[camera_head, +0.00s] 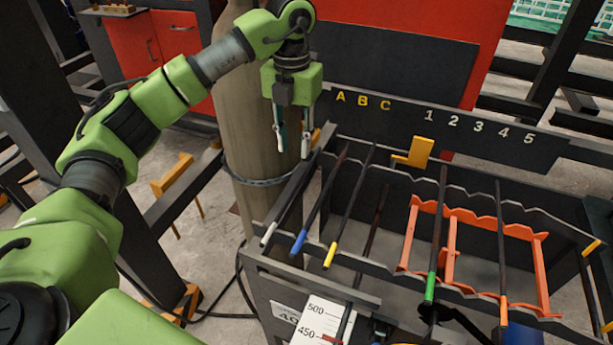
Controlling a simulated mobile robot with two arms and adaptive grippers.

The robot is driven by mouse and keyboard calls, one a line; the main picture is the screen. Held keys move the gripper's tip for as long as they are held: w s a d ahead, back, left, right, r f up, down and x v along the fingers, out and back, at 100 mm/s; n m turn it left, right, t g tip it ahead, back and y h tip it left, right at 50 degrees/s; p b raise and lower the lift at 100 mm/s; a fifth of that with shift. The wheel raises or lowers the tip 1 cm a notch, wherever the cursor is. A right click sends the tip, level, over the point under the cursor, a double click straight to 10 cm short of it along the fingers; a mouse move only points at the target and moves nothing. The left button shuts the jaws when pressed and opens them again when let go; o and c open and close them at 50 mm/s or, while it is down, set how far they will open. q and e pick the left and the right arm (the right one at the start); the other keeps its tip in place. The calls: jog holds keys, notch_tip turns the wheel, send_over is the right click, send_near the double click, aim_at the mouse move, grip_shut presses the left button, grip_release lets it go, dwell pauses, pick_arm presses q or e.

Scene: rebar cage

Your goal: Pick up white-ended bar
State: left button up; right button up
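The white-ended bar (284,212) is a dark rod lying in the leftmost slot of the rack (375,262), below the yellow letter A. Its white end (268,235) points toward the front left. My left gripper (293,148) points down above the bar's far part, with its two fingers apart and nothing visible between them. In this single view I cannot tell the height gap between fingertips and bar. I cannot make out my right gripper.
A blue-ended bar (312,215) and a yellow-ended bar (345,215) lie close to the right. A green-ended bar (436,240) and an orange-ended bar (502,260) lie further right, near an orange frame (412,235). A tall tan column (245,120) stands behind my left gripper.

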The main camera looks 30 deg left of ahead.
aim_at(295, 188)
pick_arm(q)
notch_tip(295, 188, down, 7)
jog(key=shift+s+f+p, duration=0.1)
jog(key=shift+s+p, duration=0.05)
jog(key=shift+p, duration=0.6)
jog(key=shift+f+p, duration=0.4)
jog(key=f+p, duration=0.1)
jog(key=f, duration=0.1)
jog(key=f+p, duration=0.1)
jog(key=f, duration=0.1)
jog(key=shift+w+a+f, duration=0.1)
jog(key=shift+w+a, duration=0.05)
jog(key=shift+w, duration=0.05)
jog(key=shift+f, duration=0.2)
jog(key=shift+r, duration=0.1)
grip_shut()
